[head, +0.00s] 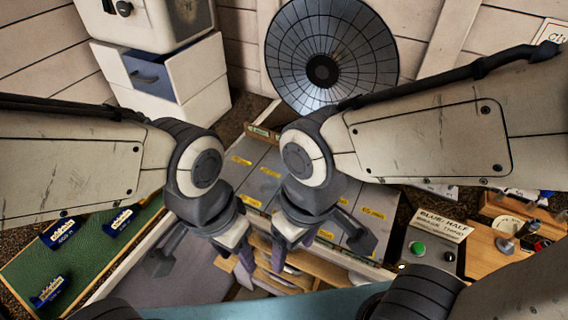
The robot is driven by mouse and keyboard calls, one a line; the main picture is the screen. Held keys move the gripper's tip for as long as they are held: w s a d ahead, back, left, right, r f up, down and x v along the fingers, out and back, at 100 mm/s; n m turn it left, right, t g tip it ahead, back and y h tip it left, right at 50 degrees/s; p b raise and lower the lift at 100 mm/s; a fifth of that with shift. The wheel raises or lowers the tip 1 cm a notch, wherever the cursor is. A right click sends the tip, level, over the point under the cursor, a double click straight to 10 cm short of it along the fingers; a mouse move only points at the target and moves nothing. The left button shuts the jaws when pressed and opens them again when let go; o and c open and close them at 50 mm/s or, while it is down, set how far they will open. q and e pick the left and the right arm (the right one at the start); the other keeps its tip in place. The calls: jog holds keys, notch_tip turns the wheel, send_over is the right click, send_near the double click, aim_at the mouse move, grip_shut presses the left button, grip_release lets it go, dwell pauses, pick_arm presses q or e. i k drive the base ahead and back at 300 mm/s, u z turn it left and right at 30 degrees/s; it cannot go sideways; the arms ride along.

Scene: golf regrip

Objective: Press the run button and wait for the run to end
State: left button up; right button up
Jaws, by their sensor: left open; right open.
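A green button (418,248) sits on a grey control box (430,262) at the lower right, with a dark knob or button (449,256) beside it. A small sign reading "BLUE HALF" (441,224) with a smaller second line stands at the back of the box. My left gripper (243,256) is open and points down near the picture's middle, over the front of the grey labelled panels. My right gripper (293,243) is open just to its right, well left of the green button and apart from it. Neither gripper visibly holds anything.
Grey panels with yellow labels (270,172) lie behind the grippers. A green mat (85,262) with several blue labelled blocks is at left. A wooden board (485,262) with small items is at right. A large dark dish (330,50) and white drawer cabinet (200,75) stand behind.

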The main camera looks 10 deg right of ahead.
aim_at(417, 247)
jog(key=z, duration=1.25)
